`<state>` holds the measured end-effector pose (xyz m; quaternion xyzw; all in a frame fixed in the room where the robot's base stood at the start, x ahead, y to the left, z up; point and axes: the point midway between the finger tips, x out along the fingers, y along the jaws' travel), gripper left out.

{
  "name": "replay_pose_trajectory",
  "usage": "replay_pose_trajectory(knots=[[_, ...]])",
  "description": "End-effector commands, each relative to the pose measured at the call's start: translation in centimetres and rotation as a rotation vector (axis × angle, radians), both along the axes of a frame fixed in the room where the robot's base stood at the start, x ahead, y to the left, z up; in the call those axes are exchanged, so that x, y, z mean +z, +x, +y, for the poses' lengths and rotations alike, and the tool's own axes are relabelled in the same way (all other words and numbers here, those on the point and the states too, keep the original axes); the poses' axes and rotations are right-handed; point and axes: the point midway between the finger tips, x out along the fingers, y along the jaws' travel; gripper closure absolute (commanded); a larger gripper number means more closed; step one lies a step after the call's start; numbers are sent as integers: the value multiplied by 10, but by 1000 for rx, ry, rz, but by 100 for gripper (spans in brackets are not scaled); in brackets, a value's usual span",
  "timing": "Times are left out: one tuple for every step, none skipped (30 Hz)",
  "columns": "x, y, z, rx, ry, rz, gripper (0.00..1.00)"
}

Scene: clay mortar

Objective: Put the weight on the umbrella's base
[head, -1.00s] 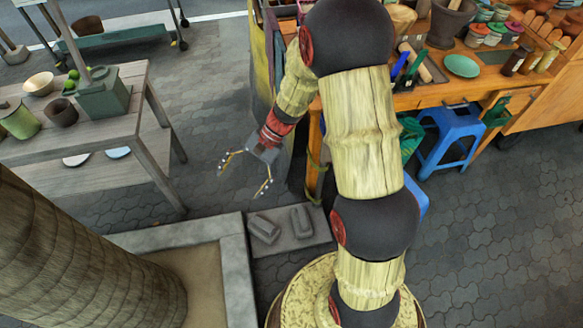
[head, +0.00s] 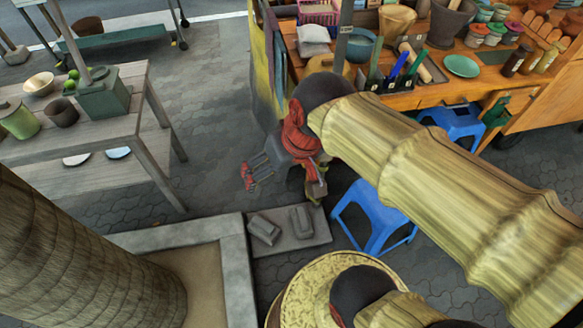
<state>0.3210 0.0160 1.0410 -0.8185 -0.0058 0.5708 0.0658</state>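Two grey block-like weights lie on a flat grey slab (head: 288,249) on the pavement, one on the left (head: 264,229) and one on the right (head: 301,221). My gripper (head: 282,183) is beyond the slab and seems higher than the weights. Its finger parts look spread apart, with a gap between them and nothing seen held. My wrist hides part of it. No umbrella canopy shows. A pole rises from a grey-green block (head: 104,98) on the left table; I cannot tell whether this block or the slab is the umbrella's base.
A stone-edged planter (head: 236,270) with a thick trunk (head: 75,260) is beside the slab. A grey wooden table (head: 80,140) stands left. A blue stool (head: 372,215) is right of the slab, under my arm. A crowded orange stall (head: 430,95) stands behind.

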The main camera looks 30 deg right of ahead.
Motion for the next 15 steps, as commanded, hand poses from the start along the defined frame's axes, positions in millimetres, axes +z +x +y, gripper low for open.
replay_pose_trajectory(knots=[[7, -8, -3, 17, -29, -39, 10], [10, -11, -5, 24, -44, -57, 10], [13, -15, -8, 34, -63, -78, 10], [15, -17, -10, 39, -75, -92, 10], [17, -19, -11, 43, -86, -104, 10], [20, -22, -13, 49, -98, -117, 10], [21, -23, -14, 51, -105, -125, 10], [21, -24, -15, 54, -110, -131, 10], [22, -25, -15, 56, -116, -136, 10], [22, -26, -16, 58, -119, -138, 10], [23, -26, -16, 58, -121, -139, 10], [23, -26, -16, 59, -121, -140, 10], [23, -26, -16, 59, -122, -140, 10], [23, -26, -16, 59, -121, -140, 10], [23, -26, -16, 58, -121, -140, 10]])
